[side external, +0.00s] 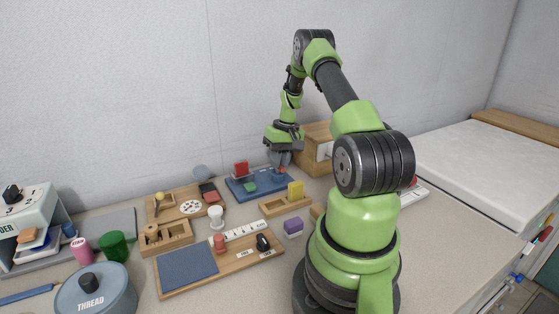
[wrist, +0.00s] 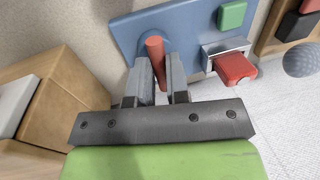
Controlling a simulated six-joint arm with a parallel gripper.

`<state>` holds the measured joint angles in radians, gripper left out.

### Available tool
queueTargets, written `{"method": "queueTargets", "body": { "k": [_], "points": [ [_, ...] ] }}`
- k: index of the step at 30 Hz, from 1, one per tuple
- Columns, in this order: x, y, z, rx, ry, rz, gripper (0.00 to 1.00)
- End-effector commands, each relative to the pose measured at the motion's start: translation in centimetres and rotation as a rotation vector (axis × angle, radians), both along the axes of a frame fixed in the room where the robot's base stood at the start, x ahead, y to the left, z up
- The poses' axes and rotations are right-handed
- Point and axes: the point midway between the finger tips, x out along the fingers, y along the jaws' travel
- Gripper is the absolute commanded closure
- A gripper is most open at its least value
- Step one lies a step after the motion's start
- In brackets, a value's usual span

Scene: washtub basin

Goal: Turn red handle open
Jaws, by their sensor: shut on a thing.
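A blue board (side external: 262,188) lies on the counter near the wall, and it also fills the upper middle of the wrist view (wrist: 187,22). A red cylindrical handle (wrist: 155,48) is mounted on a round blue base at one end of the board. My gripper (wrist: 160,68) is shut on this handle, with one grey finger on each side of it. In the side external view my gripper (side external: 280,160) points down over the board's right end.
The board also carries a red block (wrist: 236,68) at a grey bracket and a green block (wrist: 231,15). A wooden box (wrist: 62,100) stands close beside my gripper. A wooden tray with a yellow block (side external: 296,190) and a purple block (side external: 293,227) sit in front.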

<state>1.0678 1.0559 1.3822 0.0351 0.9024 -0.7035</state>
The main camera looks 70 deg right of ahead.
Motion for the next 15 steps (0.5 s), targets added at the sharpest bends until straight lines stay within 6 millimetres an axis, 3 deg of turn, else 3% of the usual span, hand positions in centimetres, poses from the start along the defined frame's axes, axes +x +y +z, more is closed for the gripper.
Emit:
{"method": "queueTargets", "body": {
  "k": [15],
  "points": [
    [0.02,-0.04,0.06,-0.002,0.0,0.037,1.0]
  ]
}}
